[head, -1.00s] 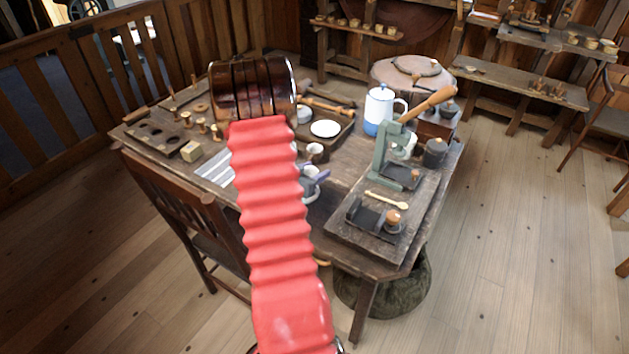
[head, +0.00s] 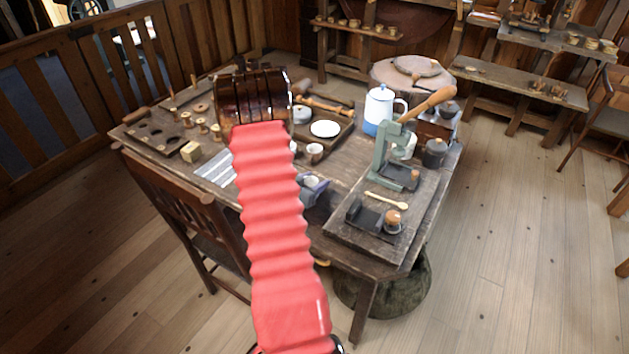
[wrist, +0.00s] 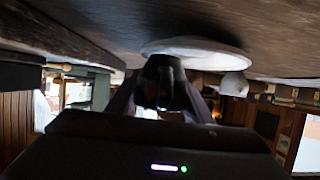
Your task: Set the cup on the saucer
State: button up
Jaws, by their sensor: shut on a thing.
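The saucer (head: 325,128) is a white disc lying flat on a dark tray on the table. It shows large and close in the upside-down wrist view (wrist: 200,46). In the wrist view the fingers (wrist: 160,90) are dark and backlit, so the grip is hard to make out.
A green lever press (head: 385,155) stands to the right. A white and blue pot (head: 379,108) is behind it. Wooden spools and a drilled block (head: 160,137) fill the table's left side.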

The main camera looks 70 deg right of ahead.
jog(key=shift+f, duration=0.15)
jog(key=o, duration=1.1)
jog(key=shift+r, duration=0.2)
jog(key=v, duration=1.2)
jog(key=shift+f, duration=0.1)
